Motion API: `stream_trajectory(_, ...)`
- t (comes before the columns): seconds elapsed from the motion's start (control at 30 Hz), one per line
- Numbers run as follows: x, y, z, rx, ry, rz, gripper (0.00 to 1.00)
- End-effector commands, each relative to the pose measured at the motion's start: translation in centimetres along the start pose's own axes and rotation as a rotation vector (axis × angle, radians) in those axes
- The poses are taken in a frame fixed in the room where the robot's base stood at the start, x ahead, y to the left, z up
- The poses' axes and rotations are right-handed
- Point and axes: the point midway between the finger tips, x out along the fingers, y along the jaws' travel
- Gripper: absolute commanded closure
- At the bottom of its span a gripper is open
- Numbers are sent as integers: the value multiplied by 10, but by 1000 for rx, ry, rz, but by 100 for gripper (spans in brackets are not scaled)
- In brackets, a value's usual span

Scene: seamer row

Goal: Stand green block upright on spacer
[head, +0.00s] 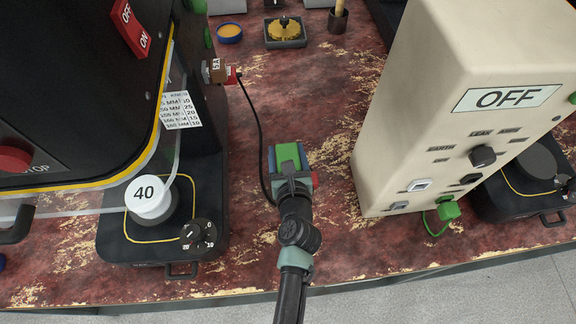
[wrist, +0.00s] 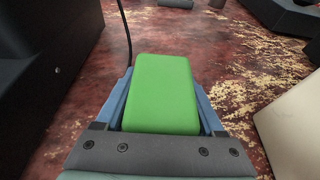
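The green block (head: 289,157) is between the blue fingers of my gripper (head: 288,151), over the middle of the worn red table. In the wrist view the green block (wrist: 163,92) fills the space between the fingers and its broad face is toward the camera. My gripper looks shut on it. I cannot tell whether the block touches the table. A white round piece marked 40 (head: 147,194) sits on the black base of the machine at left. It may be the spacer; no other piece is clearly one.
A black machine (head: 75,90) with a clear guard stands at left, and a beige cabinet marked OFF (head: 390,150) at right. A black cable (head: 257,135) runs left of my gripper. A tray with a yellow knobbed piece (head: 286,32) is at the back. Bare table lies between the machines.

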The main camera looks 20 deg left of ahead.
Motion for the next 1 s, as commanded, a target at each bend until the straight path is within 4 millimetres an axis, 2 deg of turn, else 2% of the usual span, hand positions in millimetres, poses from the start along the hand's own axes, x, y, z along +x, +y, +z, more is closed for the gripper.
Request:
stream_trajectory(0.03,0,0,0,0,0,0,40)
stream_trajectory(0.37,0,0,0,0,-1,0,100)
stream_trajectory(0.57,-1,0,2,0,-1,0,100)
stream_trajectory(0.67,-4,0,12,0,-2,-1,100)
stream_trajectory(1.0,-27,0,73,-1,-2,-1,100)
